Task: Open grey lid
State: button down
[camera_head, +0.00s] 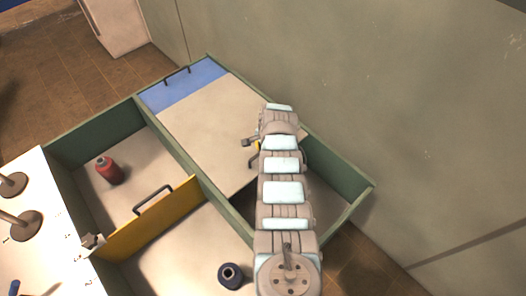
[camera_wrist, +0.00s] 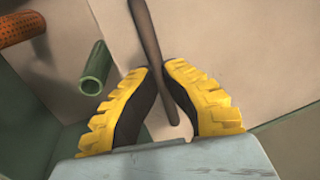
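The grey lid (camera_head: 205,130) is a flat pale panel in the long green-walled box, and its surface also shows in the wrist view (camera_wrist: 240,60). It covers the middle of its section, with a dark open gap at the near right end. Its dark bar handle (camera_wrist: 147,30) runs between my fingers in the wrist view. My gripper (camera_wrist: 160,70), with yellow fingers and dark pads, is closed in around the bar, with the tips against its sides. In the head view my arm hides most of the gripper and part of the gap.
A green tube (camera_wrist: 96,68) and an orange perforated cylinder (camera_wrist: 22,28) show beside the lid. A blue panel (camera_head: 185,84) lies at the lid's far end. Left compartments hold a red bottle (camera_head: 109,170), a yellow divider (camera_head: 150,218) and a dark spool (camera_head: 231,275). A wall (camera_head: 350,80) stands close on the right.

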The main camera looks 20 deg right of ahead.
aim_at(255, 150)
jog(key=shift+w+a+f+b, duration=0.15)
jog(key=shift+w+a+b, duration=0.1)
jog(key=shift+w+b, duration=0.35)
jog(key=shift+w+a+f+b, duration=0.1)
jog(key=shift+w+a+b, duration=0.15)
jog(key=shift+b, duration=0.5)
jog(key=shift+w, duration=0.25)
jog(key=shift+w+a+b, duration=0.25)
jog(key=shift+w+b, duration=0.25)
jog(key=shift+b, duration=0.4)
jog(key=c, duration=1.1)
grip_release()
jog(key=shift+s, duration=0.1)
jog(key=shift+r, duration=0.1)
jog(key=shift+r, duration=0.15)
